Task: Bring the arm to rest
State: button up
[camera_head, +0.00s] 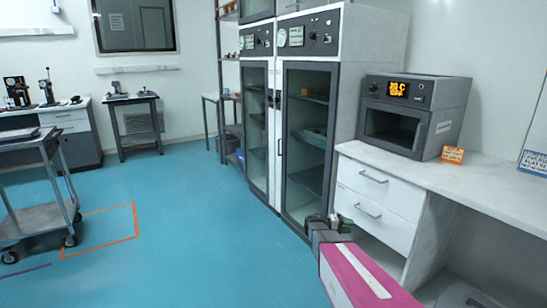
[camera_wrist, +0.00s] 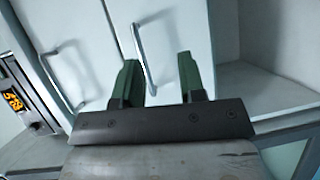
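My gripper (camera_head: 338,224) is at the lower right of the head view, in front of the white drawer unit (camera_head: 378,196). My pink and grey arm reaches up to it from the bottom edge. In the wrist view my gripper (camera_wrist: 159,76) shows two green fingers held apart, with nothing gripped between them. A drawer handle (camera_wrist: 142,55) shows in the gap beyond the fingers, and a second handle (camera_wrist: 58,80) is to their left. I cannot tell how far the fingertips are from the drawer fronts.
A countertop oven (camera_head: 412,112) and an orange sign (camera_head: 453,155) stand on the white bench (camera_head: 480,185). Tall glass-door cabinets (camera_head: 305,130) stand left of the bench. A trolley (camera_head: 38,217) is at far left, beside an orange floor outline. The blue floor (camera_head: 190,225) between is clear.

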jog(key=s+a+f+g+y, duration=0.1)
jog(key=s+a+y, duration=0.25)
jog(key=s, duration=0.35)
jog(key=s+a+f+y, duration=0.1)
jog(key=s+a+y, duration=0.2)
jog(key=s+y, duration=0.3)
jog(key=s+a+r+y, duration=0.3)
jog(key=s+a+y, duration=0.4)
jog(key=s+a, duration=0.3)
jog(key=shift+a, duration=0.95)
